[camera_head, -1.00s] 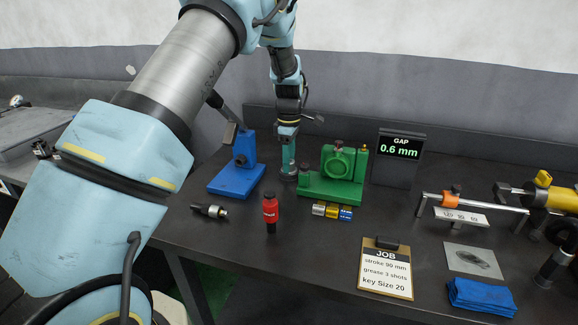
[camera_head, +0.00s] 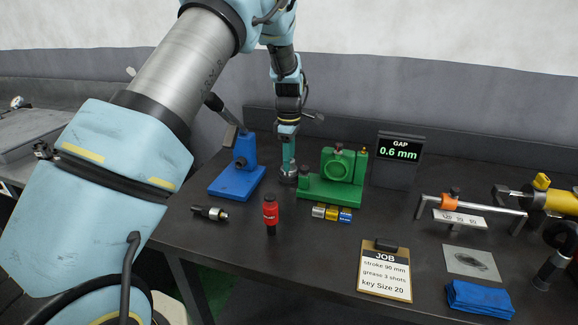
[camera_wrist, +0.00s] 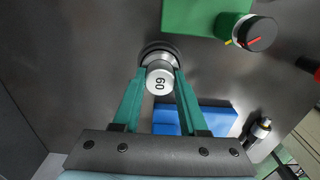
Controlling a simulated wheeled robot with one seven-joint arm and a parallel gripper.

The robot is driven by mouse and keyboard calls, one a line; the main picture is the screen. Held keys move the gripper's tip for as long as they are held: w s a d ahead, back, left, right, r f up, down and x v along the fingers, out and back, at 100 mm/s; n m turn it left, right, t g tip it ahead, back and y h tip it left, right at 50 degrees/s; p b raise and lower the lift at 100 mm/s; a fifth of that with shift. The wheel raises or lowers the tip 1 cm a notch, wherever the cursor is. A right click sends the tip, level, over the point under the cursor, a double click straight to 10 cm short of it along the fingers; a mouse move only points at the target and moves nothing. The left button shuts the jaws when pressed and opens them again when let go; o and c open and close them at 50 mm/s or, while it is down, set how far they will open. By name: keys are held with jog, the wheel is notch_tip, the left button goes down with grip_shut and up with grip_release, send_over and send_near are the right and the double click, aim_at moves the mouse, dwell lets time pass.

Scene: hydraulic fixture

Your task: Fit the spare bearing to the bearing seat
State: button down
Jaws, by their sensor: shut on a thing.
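My gripper (camera_head: 288,165), with green fingers, points down at the bench between the blue press and the green fixture. In the wrist view my gripper (camera_wrist: 160,74) is shut on a silver round piece (camera_wrist: 159,81) whose end marking reads 60 or 09. A wider dark disc (camera_wrist: 158,53) shows beneath it; it also shows low on the bench in the head view (camera_head: 289,176). I cannot tell whether the piece is the spare bearing. The green fixture (camera_head: 331,190), with a round boss on its upright face, stands just right of my gripper. I cannot tell which part is the bearing seat.
A blue lever press (camera_head: 237,182) stands close on the left. In front are a dark-and-silver tool (camera_head: 210,213), a red bottle (camera_head: 270,213) and small coloured pieces (camera_head: 331,212). A gap display (camera_head: 398,165) reads 0.6 mm. A job board (camera_head: 386,270) and blue cloth (camera_head: 479,299) lie right.

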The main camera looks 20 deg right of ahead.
jog(key=shift+r+p, duration=1.25)
jog(key=shift+r, duration=0.7)
